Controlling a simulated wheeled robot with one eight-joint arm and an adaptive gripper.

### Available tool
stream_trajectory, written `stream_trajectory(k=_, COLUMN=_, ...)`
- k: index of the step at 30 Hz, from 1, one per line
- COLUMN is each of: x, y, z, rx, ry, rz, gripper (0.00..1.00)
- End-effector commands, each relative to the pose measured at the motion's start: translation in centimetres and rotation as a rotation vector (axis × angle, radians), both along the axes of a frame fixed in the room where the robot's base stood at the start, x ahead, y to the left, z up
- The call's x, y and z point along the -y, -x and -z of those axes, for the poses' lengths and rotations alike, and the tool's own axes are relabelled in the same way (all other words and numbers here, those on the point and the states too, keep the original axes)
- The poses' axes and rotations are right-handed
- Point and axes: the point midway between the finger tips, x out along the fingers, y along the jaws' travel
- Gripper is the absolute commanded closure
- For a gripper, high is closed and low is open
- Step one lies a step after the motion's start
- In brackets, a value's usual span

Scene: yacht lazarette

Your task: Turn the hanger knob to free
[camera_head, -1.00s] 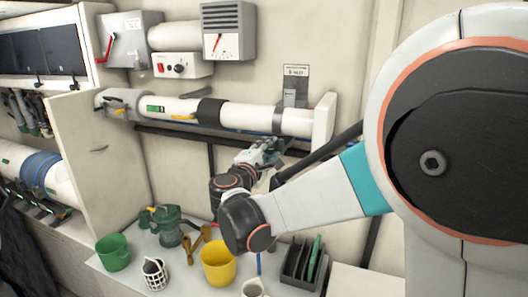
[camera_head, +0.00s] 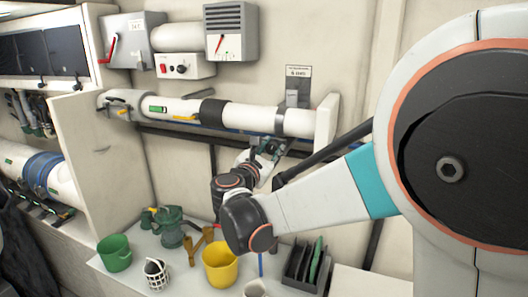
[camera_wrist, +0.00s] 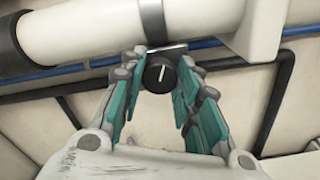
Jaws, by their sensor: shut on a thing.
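The hanger knob (camera_wrist: 159,74) is round and black with a white pointer line. In the wrist view the line stands almost upright, its top leaning slightly right. The knob sits under a strap on the white pipe (camera_wrist: 100,25). My gripper (camera_wrist: 160,68) has its teal-padded fingers on the knob's left and right sides, shut on it. In the head view my gripper (camera_head: 268,150) is below the right part of the white pipe (camera_head: 245,117). The knob cannot be made out clearly there.
A blue line (camera_wrist: 70,70) and a black hose (camera_wrist: 285,95) run close by the gripper. Below, a counter holds a green bucket (camera_head: 115,253), a yellow bucket (camera_head: 220,265) and a dark rack (camera_head: 300,268). A control box (camera_head: 184,67) is on the wall above.

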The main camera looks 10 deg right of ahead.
Motion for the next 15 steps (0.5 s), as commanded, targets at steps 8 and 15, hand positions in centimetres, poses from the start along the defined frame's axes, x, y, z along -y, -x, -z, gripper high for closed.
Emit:
stream_trajectory(k=8, x=-0.03, y=0.09, z=0.23, rx=-0.133, ry=0.176, rz=-0.001, gripper=0.94)
stream_trajectory(k=15, x=-0.02, y=0.11, z=0.24, rx=-0.208, ry=0.279, rz=0.0, gripper=0.94)
